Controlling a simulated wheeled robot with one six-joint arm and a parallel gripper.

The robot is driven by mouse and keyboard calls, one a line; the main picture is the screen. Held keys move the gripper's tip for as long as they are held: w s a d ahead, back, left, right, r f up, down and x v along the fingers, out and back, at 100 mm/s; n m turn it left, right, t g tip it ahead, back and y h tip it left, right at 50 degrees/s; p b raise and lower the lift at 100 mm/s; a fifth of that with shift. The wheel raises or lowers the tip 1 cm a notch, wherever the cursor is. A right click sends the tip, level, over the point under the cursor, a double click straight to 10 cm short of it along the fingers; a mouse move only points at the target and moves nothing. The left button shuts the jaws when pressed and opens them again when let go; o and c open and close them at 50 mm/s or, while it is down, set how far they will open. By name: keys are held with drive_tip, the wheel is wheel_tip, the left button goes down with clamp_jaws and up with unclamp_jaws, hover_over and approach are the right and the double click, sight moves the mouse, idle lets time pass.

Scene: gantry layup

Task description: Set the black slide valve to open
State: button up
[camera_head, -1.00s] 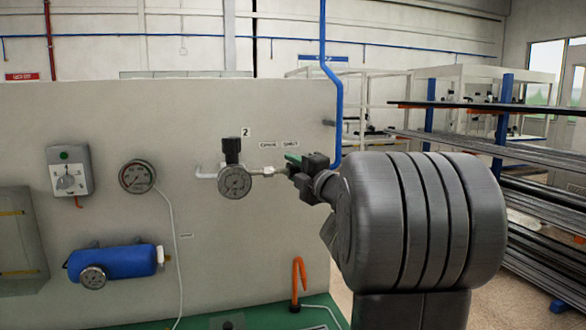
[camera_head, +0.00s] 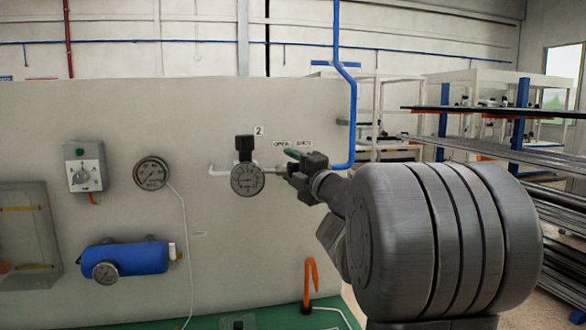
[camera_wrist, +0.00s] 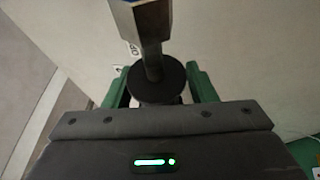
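My gripper (camera_head: 286,164) is at the panel, just below the OPEN label (camera_head: 281,144) and SHUT label (camera_head: 304,143), at the pipe right of the round gauge (camera_head: 248,179). In the wrist view its two green fingers (camera_wrist: 158,82) stand on either side of a round black disc (camera_wrist: 143,89), which looks like part of the black slide valve. The fingers lie close to its edges; whether they press on it is not clear. A grey hexagonal fitting with a blue end (camera_wrist: 150,22) stands in front of the disc. In the head view my gripper hides the valve.
The grey panel (camera_head: 225,270) carries a switch box (camera_head: 85,166), another gauge (camera_head: 152,173) and a blue cylinder (camera_head: 125,258). An orange hooked handle (camera_head: 309,278) stands on the green base below. A rack of bars (camera_head: 530,155) is at right.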

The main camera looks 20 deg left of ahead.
drive_tip(key=b+v, duration=0.1)
drive_tip(key=v, duration=1.3)
drive_tip(key=shift+a, duration=0.1)
drive_tip(key=p+x, duration=0.1)
drive_tip(key=x, duration=1.3)
drive_tip(key=shift+w+d+r+p, duration=0.1)
drive_tip(key=shift+w+d+p, duration=0.2)
drive_tip(key=shift+d+p, duration=0.05)
drive_tip(key=shift+w+d, duration=0.2)
drive_tip(key=shift+d, duration=0.15)
